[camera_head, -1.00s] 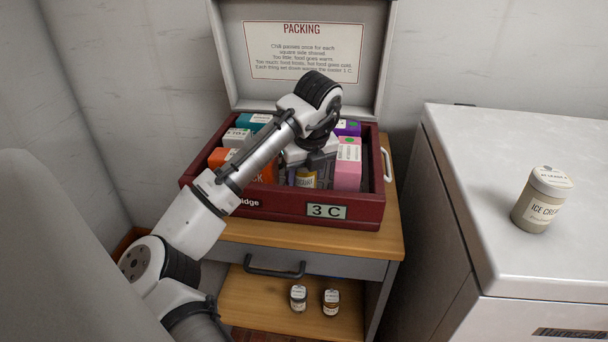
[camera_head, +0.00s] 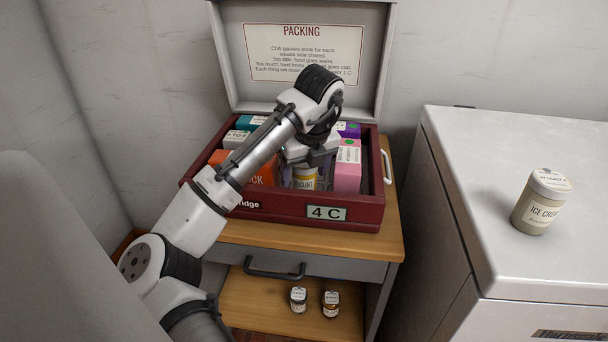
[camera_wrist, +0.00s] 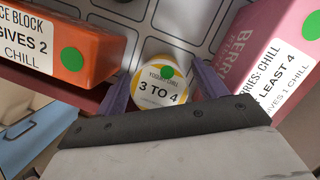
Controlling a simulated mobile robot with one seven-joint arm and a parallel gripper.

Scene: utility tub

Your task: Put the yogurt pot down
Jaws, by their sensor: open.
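The yogurt pot (camera_head: 305,178) is a small white and yellow pot inside the dark red cool box (camera_head: 262,208), between an orange and a pink carton. In the wrist view its round lid (camera_wrist: 160,92) reads "3 TO 4" with a green dot. It looks upright on the box's square-marked floor, though its base is hidden. My gripper (camera_head: 309,160) is above the pot, open. In the wrist view its purple fingers (camera_wrist: 162,84) are on either side of the lid, apart from it. The box display (camera_head: 326,213) reads "4 C".
An orange ice block carton (camera_wrist: 75,50) and a pink berries carton (camera_wrist: 275,55) stand close on either side. Teal and purple cartons are farther back. The open lid (camera_head: 305,90) stands behind. An ice cream tub (camera_head: 540,208) is on the white freezer (camera_head: 520,140) at right.

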